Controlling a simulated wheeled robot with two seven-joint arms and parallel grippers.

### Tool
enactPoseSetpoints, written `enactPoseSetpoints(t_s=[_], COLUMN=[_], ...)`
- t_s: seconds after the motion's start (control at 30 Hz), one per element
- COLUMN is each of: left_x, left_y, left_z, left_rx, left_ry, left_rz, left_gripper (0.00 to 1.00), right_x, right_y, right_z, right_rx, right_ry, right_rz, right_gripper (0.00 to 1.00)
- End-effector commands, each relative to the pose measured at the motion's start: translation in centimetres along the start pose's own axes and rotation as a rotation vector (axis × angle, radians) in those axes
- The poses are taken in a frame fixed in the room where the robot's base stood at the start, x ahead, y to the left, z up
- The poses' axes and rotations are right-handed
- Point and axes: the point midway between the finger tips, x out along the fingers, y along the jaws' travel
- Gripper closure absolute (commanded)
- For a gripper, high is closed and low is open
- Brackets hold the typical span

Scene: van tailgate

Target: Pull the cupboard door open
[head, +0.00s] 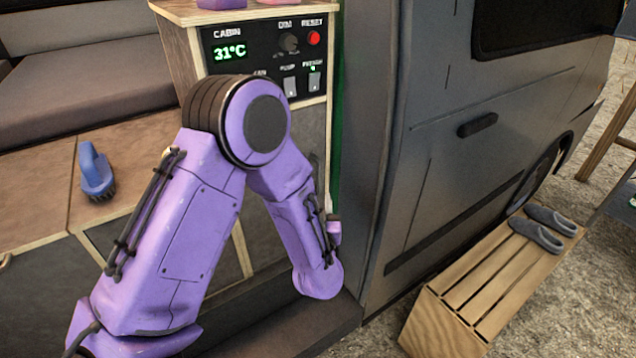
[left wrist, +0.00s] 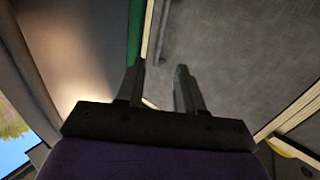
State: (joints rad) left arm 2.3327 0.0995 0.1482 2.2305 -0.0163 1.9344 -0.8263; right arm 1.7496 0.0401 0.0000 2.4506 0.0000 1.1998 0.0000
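The cupboard front (head: 310,135) is a dark grey panel with pale wood edges, below the control panel. My purple left arm covers most of it in the head view, and the visible part looks closed. The left wrist view shows a grey panel (left wrist: 240,60) with a pale edge, beyond the fingers. My left gripper (left wrist: 159,75) has two dark fingers spread apart, with nothing seen between them. Its left finger overlaps the pale edge in that view; I cannot tell if it touches. The gripper itself is hidden behind the arm in the head view. My right gripper is not seen.
The control panel (head: 265,55) has a dial, a red button and switches. A blue brush (head: 96,172) lies on the wooden bench top at left. The grey van side (head: 480,150) stands close at right. A slatted wooden step (head: 480,285) holds grey slippers (head: 540,230).

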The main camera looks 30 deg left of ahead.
Motion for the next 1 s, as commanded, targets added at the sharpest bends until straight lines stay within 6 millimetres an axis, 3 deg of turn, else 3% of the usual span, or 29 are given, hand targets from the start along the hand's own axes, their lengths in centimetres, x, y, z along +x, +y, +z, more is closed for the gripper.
enactPoseSetpoints(t_s=[0.2, 0.4, 0.77, 0.9, 1.0], left_x=[4.8, 8.4, 9.5, 9.5, 9.5], left_y=[-0.2, -0.1, 0.0, -0.1, -0.1], left_z=[-0.2, 0.0, 0.2, 0.2, 0.2], left_rx=[0.000, 0.001, 0.003, 0.003, 0.003], left_ry=[-0.004, -0.006, -0.006, -0.006, -0.006], left_rz=[-0.005, 0.000, 0.003, 0.003, 0.002], left_gripper=[0.63, 0.63, 0.63, 1.00, 1.00], right_x=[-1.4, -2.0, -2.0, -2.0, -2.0], right_y=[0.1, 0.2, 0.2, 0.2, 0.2], right_z=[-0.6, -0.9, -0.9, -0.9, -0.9], right_rx=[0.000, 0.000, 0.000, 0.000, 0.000], right_ry=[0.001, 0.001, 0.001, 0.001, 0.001], right_rz=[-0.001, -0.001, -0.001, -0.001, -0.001], right_gripper=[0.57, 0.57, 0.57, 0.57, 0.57])
